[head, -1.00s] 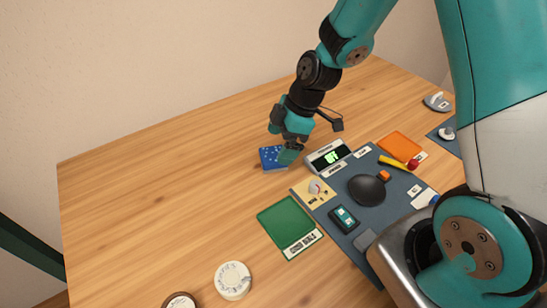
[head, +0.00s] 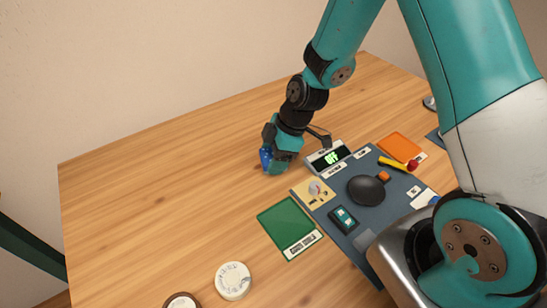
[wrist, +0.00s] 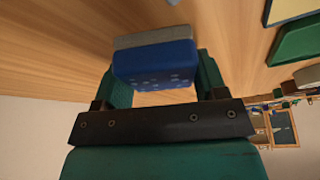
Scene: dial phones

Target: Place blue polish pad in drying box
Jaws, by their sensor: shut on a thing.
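The blue polish pad (head: 265,158) is held in my gripper (head: 270,160) at the back middle of the table, left of the display unit. In the wrist view the pad (wrist: 155,65) sits between the two green fingers, with a dotted blue side and a grey layer above it. My gripper is shut on it. The gripper partly hides the pad in the head view, and I cannot tell how far it is above the table. I cannot make out which thing is the drying box.
A display unit (head: 328,157) stands right of my gripper. A dark mat (head: 345,222) holds a black round thing (head: 367,188) and small parts. A green tray (head: 286,225) and an orange pad (head: 399,147) flank the mat. A white dial (head: 233,280) lies at the front. The left table is clear.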

